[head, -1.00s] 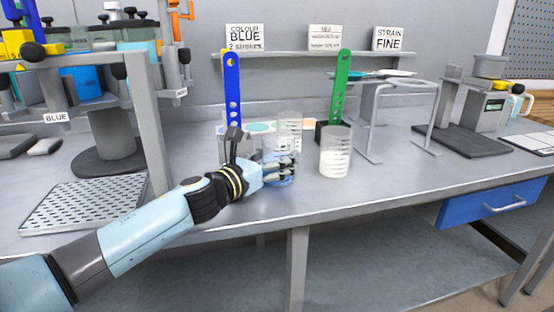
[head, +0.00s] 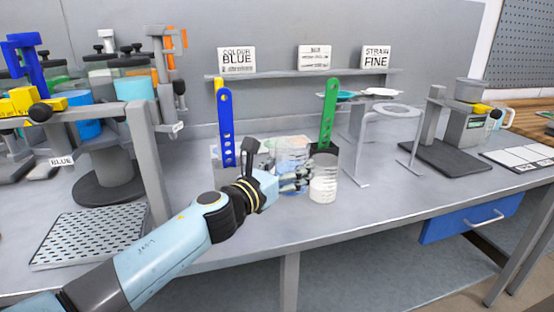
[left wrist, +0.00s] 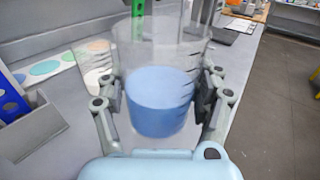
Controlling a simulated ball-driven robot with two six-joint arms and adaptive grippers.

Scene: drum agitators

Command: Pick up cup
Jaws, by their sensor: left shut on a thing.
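My left gripper (head: 294,181) is shut on a clear cup (head: 292,150) with blue contents. In the left wrist view, the gripper's fingers (left wrist: 162,95) press on both sides of this cup (left wrist: 160,45), which looks upright, and the blue fill (left wrist: 158,100) sits in its lower part. In the head view the fingers hide part of the cup, and I cannot tell whether its base is clear of the bench. A second clear cup (head: 325,180) with whitish contents stands just right of the gripper. My right gripper is not in view.
A blue perforated strip (head: 226,130) and a green one (head: 328,112) stand upright behind the cups. A grey ring stand (head: 398,112) is to the right. A drum frame and perforated tray (head: 85,237) are at left. The front bench (head: 385,215) is clear.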

